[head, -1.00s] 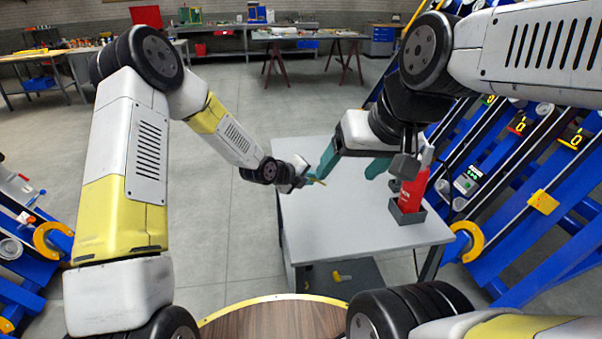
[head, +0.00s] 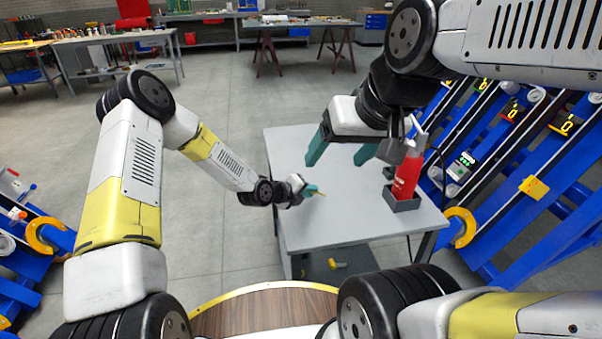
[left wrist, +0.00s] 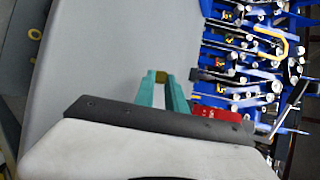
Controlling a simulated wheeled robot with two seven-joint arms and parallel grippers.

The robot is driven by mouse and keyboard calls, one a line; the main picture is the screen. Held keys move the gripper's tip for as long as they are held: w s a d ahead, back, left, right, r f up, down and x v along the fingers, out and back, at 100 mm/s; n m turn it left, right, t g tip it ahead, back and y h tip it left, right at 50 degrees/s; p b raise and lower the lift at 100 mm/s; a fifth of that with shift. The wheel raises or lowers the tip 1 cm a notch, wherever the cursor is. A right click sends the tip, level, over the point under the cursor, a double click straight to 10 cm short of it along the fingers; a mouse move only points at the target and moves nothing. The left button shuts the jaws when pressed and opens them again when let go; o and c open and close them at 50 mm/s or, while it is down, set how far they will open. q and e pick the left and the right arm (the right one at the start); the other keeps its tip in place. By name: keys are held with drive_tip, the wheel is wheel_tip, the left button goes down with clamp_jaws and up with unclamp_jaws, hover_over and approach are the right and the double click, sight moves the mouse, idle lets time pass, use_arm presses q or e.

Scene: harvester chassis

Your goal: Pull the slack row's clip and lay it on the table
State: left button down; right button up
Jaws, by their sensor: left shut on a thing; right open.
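My left gripper (head: 313,190) is shut on a small yellow clip (head: 321,194), whose tip sticks out past the fingers. The clip also shows between the teal fingertips in the left wrist view (left wrist: 161,76). Both are over the left part of the grey tabletop (head: 330,225); I cannot tell their height above it. My right gripper (head: 337,158) is open and empty, farther back over the table, its teal fingers apart. Blue chassis rows (head: 545,190) with yellow parts stand at the right; I cannot tell which row is slack.
A red bottle (head: 407,175) stands in a grey holder (head: 402,203) at the table's right side, close to my right gripper. A yellow object (head: 337,264) lies on the lower shelf. The front middle of the tabletop is clear. More blue framework (head: 35,240) is at the left.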

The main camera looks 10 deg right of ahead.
use_arm(q)
drive_tip(key=shift+f, duration=0.3)
drive_tip(key=c, duration=1.3)
unclamp_jaws()
drive_tip(key=shift+v, duration=3.95)
